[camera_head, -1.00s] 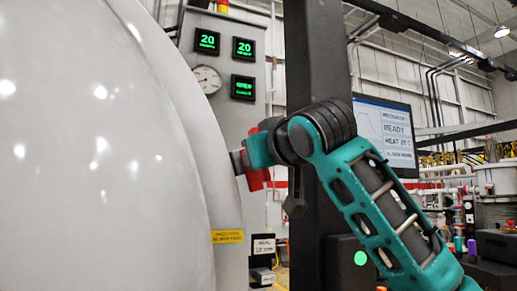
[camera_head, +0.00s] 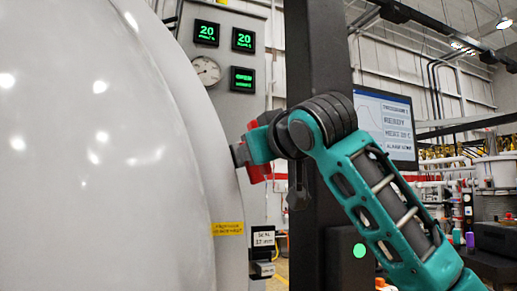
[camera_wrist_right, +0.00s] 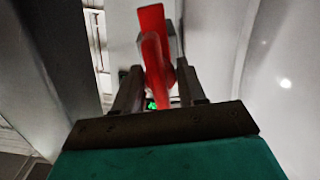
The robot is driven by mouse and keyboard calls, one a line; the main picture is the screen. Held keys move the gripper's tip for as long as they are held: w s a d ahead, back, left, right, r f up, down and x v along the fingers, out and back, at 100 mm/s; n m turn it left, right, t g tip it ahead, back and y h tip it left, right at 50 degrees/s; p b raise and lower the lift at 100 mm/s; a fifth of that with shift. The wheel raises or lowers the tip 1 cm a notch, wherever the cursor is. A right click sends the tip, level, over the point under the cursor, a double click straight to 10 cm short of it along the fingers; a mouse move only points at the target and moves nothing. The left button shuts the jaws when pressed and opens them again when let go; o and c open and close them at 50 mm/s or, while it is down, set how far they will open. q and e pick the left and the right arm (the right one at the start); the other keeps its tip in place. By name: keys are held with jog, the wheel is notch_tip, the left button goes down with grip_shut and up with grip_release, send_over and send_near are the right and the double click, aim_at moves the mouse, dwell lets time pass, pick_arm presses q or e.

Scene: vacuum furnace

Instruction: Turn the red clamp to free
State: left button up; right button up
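The red clamp (camera_head: 257,173) is at the rim of the big pale furnace door (camera_head: 110,150), in the middle of the head view. My right gripper's teal body covers part of it, and red shows above and below. In the right wrist view the red clamp (camera_wrist_right: 153,40) stands upright, slightly tilted, ahead of my right gripper (camera_wrist_right: 160,72). The two dark fingers lie on either side of its red handle. Whether both fingers press on it cannot be made out. My left gripper is in neither view.
A dark column (camera_head: 322,60) stands close behind my right arm. A grey panel with green displays (camera_head: 242,80) and a gauge (camera_head: 206,70) is behind the door. A monitor (camera_head: 385,122) is at right. A yellow label (camera_head: 228,229) is on the door rim.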

pick_arm(q)
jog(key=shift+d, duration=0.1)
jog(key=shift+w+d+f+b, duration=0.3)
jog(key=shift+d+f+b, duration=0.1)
jog(key=shift+b, duration=0.7)
pick_arm(e)
jog(key=v, duration=1.3)
jog(key=shift+f, duration=0.1)
